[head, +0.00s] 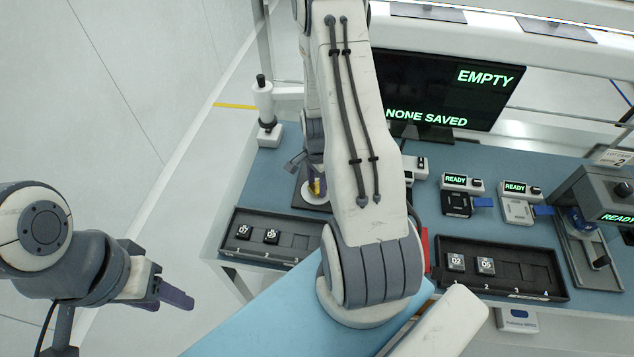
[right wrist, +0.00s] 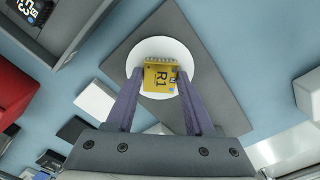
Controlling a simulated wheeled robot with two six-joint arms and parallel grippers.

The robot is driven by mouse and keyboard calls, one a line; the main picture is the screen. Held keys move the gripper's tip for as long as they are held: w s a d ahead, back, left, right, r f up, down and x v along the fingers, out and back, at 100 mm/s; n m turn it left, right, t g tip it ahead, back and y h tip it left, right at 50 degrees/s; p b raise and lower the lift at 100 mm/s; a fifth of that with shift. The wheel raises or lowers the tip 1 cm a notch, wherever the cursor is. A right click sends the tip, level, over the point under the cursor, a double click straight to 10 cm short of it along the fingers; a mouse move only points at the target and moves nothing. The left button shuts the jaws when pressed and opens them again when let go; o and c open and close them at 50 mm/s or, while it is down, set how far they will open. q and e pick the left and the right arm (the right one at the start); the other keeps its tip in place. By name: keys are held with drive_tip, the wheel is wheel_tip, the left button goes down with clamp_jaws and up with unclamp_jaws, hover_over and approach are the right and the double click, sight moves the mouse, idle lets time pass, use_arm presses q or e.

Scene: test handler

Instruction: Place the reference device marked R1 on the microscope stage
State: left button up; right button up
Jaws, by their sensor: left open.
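The plate sits on a dark grey base (right wrist: 225,95). My right gripper (right wrist: 160,74) has one purple finger on each side of R1, with the tips close to its edges. Whether they press on it, and whether R1 touches the plate, I cannot tell. In the head view R1 (head: 316,187) shows small beside my right arm, which hides much of the base. My left gripper (head: 180,296) is open and empty at the lower left.
A tray (head: 238,243) with D7 and D9 lies left of my right arm. Another tray (head: 452,284) with D2 and D5 lies right of it. A white stand (head: 266,133) is behind the base. Sockets with READY displays (head: 456,180) and a monitor (head: 480,100) reading EMPTY stand further right.

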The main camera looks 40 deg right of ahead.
sight(317, 187)
drive_tip(key=o, duration=0.3)
drive_tip(key=shift+r, duration=0.15)
wheel_tip(317, 187, up, 11)
drive_tip(key=b, duration=0.3)
drive_tip(key=a+r+n, duration=0.5)
drive_tip(key=a+n, duration=0.1)
drive_tip(key=a, duration=0.5)
drive_tip(key=s+a+r+n, duration=0.3)
drive_tip(key=s+a+n, duration=0.5)
drive_tip(key=a+n, duration=0.2)
drive_tip(key=s+a+r+n+y, duration=0.1)
drive_tip(key=s+a+r+n, duration=0.2)
drive_tip(key=s+a+n, duration=0.5)
drive_tip(key=shift+s+a+r+n, duration=0.15)
drive_tip(key=shift+a+r+n, duration=0.2)
drive_tip(key=shift+a+n, duration=0.7)
